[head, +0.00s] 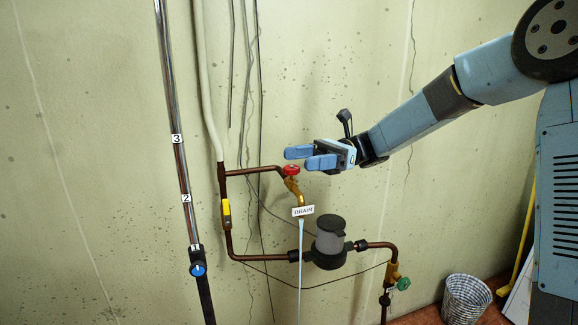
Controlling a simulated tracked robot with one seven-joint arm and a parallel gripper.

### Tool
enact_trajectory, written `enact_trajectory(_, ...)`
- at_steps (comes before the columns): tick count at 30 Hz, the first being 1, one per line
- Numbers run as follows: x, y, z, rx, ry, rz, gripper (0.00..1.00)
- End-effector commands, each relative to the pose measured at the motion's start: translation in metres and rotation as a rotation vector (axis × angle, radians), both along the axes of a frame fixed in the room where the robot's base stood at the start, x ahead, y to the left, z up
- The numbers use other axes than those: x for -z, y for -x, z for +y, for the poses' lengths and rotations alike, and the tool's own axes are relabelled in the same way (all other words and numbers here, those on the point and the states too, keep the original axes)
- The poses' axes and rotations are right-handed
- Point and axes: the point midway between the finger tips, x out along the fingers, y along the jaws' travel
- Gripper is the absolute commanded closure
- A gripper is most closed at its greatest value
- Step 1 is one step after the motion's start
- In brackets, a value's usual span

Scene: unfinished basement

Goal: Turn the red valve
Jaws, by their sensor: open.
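The red valve (291,170) is a small round red handwheel on a brass tap at the end of a short copper branch pipe. A white tag reading "DRAIN" (303,211) hangs just below it. My gripper (303,157) reaches in from the right. Its two blue fingers are apart with a gap between them and hold nothing.
A grey meter (330,238) sits on the lower pipe. A green-handled valve (403,284) is at lower right, a yellow handle (226,208) on the left pipe, and a blue knob (198,269) on the chrome pipe. A woven basket (466,299) stands on the floor.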

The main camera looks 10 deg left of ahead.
Motion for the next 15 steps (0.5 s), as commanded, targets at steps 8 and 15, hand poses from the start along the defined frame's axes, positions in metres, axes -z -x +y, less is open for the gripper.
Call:
enact_trajectory(8, 0.053, -0.067, -0.038, 0.593, 0.048, -0.019, 0.31)
enact_trajectory(15, 0.070, -0.094, -0.069, 0.813, 0.085, -0.041, 0.31)
